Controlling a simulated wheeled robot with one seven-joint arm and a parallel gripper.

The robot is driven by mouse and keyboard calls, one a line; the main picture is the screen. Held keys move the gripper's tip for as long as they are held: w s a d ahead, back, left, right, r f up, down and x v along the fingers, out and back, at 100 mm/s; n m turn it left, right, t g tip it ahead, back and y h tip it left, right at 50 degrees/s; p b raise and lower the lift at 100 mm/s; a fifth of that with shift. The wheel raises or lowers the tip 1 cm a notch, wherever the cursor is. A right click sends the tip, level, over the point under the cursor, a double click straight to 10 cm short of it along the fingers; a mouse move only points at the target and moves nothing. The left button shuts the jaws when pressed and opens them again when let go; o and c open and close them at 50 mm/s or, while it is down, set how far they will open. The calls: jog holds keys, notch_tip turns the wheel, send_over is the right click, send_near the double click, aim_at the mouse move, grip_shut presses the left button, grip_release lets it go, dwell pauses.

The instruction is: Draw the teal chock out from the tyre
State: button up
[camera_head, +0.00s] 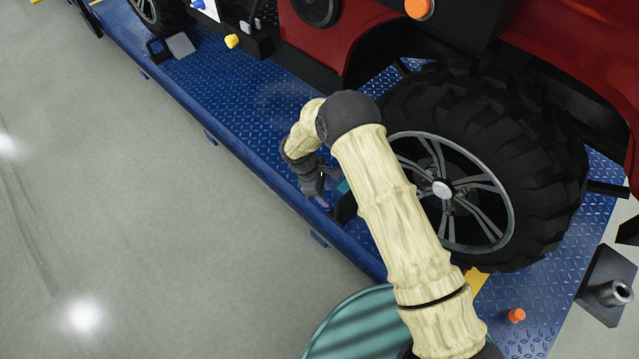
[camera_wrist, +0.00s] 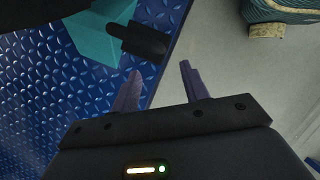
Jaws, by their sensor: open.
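The teal chock (camera_wrist: 95,38) lies on the blue tread-plate deck in the wrist view, beside the dark tyre (camera_wrist: 35,12) at the upper left. A rounded black handle (camera_wrist: 140,42) sticks out from the chock to the right. My gripper (camera_wrist: 160,72) is open and empty, its two purple-grey fingers just below the handle in the picture and apart from it. In the head view, my gripper (camera_head: 323,190) is low by the deck's edge, and only a sliver of the chock (camera_head: 342,186) shows. My arm hides part of the tyre (camera_head: 535,140).
The blue deck (camera_head: 230,90) runs along the red vehicle (camera_head: 590,30), with bare grey floor (camera_head: 150,190) to its left. An orange knob (camera_head: 516,315) stands on the deck at the lower right. A grey plate-like part (camera_head: 180,45) and a yellow piece (camera_head: 232,41) are farther up.

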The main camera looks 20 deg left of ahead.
aim_at(338, 209)
jog(key=x, duration=1)
jog(key=shift+w+d+f+b, duration=0.1)
jog(key=shift+d+f+b, duration=0.1)
jog(key=shift+b, duration=0.2)
grip_shut()
jog(key=c, duration=0.7)
grip_release()
jog(key=shift+w+r, duration=0.1)
jog(key=shift+c, duration=0.2)
grip_shut()
